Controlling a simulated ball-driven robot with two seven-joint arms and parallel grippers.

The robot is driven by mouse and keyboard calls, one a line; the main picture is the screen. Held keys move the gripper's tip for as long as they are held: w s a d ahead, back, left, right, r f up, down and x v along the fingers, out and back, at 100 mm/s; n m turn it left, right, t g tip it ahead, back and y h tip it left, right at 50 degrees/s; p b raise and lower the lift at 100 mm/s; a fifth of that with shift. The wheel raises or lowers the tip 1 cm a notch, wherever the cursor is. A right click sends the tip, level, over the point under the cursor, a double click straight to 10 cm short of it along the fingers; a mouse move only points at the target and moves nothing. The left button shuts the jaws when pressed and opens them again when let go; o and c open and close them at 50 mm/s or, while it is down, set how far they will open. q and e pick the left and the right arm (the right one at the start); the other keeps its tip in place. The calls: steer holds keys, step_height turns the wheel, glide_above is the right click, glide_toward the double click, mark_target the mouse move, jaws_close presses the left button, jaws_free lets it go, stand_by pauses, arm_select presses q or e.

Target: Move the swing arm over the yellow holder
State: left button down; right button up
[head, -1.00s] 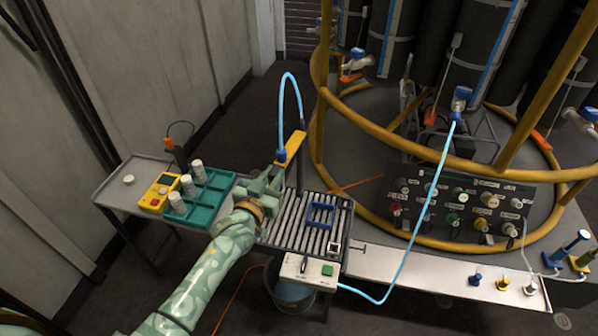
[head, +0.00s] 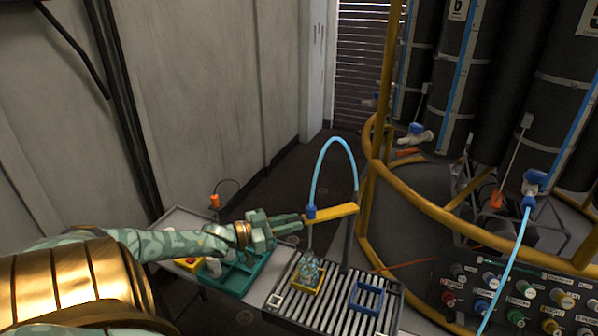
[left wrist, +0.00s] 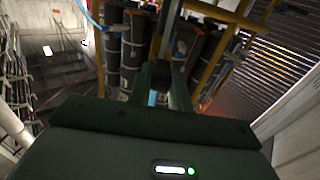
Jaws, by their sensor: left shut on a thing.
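The swing arm (head: 335,213) is a yellow bar on a dark post, with a blue fitting and a light-blue hose at its free end. My left gripper (head: 298,221) is shut on that free end, coming from the left. The yellow holder (head: 305,291) sits below on the slatted rack, with a clear glass vessel (head: 311,271) in it. The fitting and its thin tube appear above the vessel; exact alignment is hard to tell. In the left wrist view, dark fingers (left wrist: 152,95) show with a small light-blue patch between them. My right gripper is not in view.
A blue holder (head: 367,298) stands right of the yellow one on the slatted rack (head: 338,298). A teal tray (head: 240,277) lies left of it. A yellow railing (head: 430,201), black cylinders and a knob panel (head: 520,295) stand at right.

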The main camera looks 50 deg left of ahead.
arm_select(q)
steer(key=shift+a+f, duration=0.15)
steer(key=shift+a, duration=0.05)
stand_by(0.3)
steer(key=c, duration=1.5)
jaws_free()
steer(key=shift+o, duration=1.1)
steer(key=p+v, duration=0.3)
steer(key=v, duration=1.3)
steer(key=shift+a+p, duration=0.25)
steer(key=shift+p, duration=0.15)
